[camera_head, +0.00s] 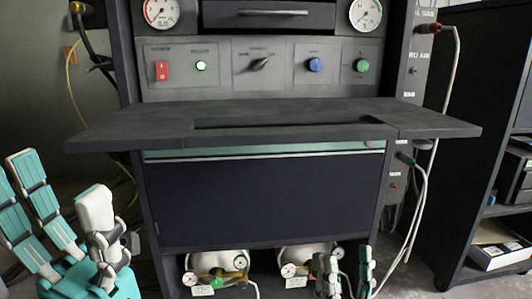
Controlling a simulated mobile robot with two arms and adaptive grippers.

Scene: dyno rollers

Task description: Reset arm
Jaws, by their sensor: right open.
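My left gripper (78,215) is large in the lower left corner, with teal and white fingers pointing up. Its fingers stand apart with nothing between them. My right gripper (347,268) shows smaller at the bottom, right of the middle, with its grey and teal fingers pointing up. It is open, and I see nothing held in it. The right gripper shows in front of the lower part of the dark cabinet (265,200), below its shelf. Most of both arms is out of the frame.
A dark worktop (130,127) juts out from the machine below a control panel (215,83) with a red switch (162,70) and knobs. Gauged canisters (218,262) stand low behind. White hoses (420,200) hang at right, beside a dark shelf unit (470,130).

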